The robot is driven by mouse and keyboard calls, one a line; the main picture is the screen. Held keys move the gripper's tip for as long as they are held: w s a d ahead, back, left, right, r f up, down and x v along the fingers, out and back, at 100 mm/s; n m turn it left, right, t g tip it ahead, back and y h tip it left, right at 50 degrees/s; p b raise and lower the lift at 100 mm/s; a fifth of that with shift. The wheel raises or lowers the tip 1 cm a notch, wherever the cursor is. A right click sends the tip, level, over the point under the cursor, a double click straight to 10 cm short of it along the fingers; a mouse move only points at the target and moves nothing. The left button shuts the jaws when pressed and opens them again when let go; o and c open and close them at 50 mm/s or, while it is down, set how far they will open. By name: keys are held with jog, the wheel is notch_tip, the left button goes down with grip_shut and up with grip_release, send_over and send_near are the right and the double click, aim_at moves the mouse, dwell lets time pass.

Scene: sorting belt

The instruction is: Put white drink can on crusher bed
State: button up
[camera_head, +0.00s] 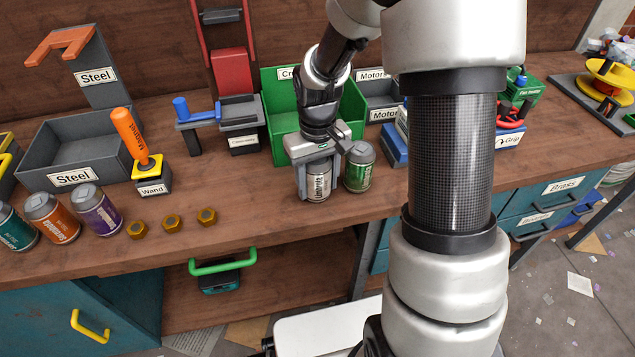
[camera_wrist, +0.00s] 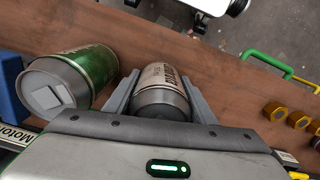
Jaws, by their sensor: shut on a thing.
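The white drink can (camera_head: 319,187) stands upright on the wooden bench, right beside a green can (camera_head: 359,168). My gripper (camera_head: 317,181) reaches down from above with a finger on either side of the white can and is shut on it. In the wrist view the white can (camera_wrist: 160,92) sits between the two fingers, with the green can (camera_wrist: 75,75) to its left. The crusher (camera_head: 240,125) is a grey block with a red upright part and a blue lever (camera_head: 181,107), left of the green bin. Its bed looks clear, though its label is too small to read surely.
The green bin (camera_head: 280,152) stands just behind my gripper. Bench between nuts and gripper is free.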

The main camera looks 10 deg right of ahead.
jog(key=shift+f, duration=0.1)
jog(key=o, duration=1)
